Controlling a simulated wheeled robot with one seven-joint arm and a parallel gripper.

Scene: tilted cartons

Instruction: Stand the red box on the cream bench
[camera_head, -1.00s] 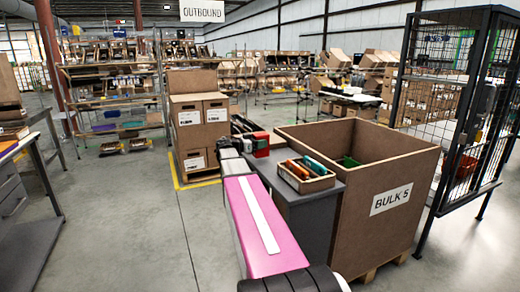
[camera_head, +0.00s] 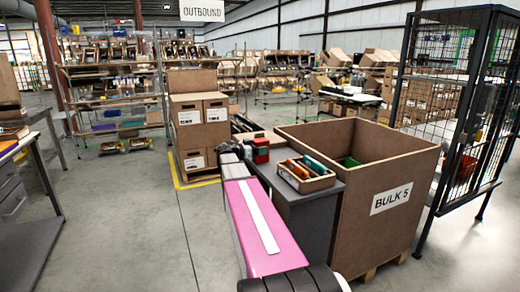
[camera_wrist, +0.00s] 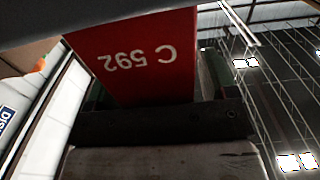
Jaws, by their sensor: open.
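The red box (camera_head: 261,151) is at the far end of my arm in the head view, small and partly covered by my gripper (camera_head: 250,152). In the wrist view the red box (camera_wrist: 140,58) fills the upper middle, with "C 592" printed upside down on its face. A dark finger bar lies across the picture just below the box. My gripper is open, with the box close in front of it; whether the fingers touch it I cannot tell. No cream bench can be made out for sure, and what lies under the box is hidden.
A dark grey bench (camera_head: 312,205) right of my arm holds a tray (camera_head: 318,184) of orange and teal items. A large brown "BULK 5" bin (camera_head: 372,235) stands beside it. Stacked cartons (camera_head: 200,120) stand behind my gripper. The floor at left is clear.

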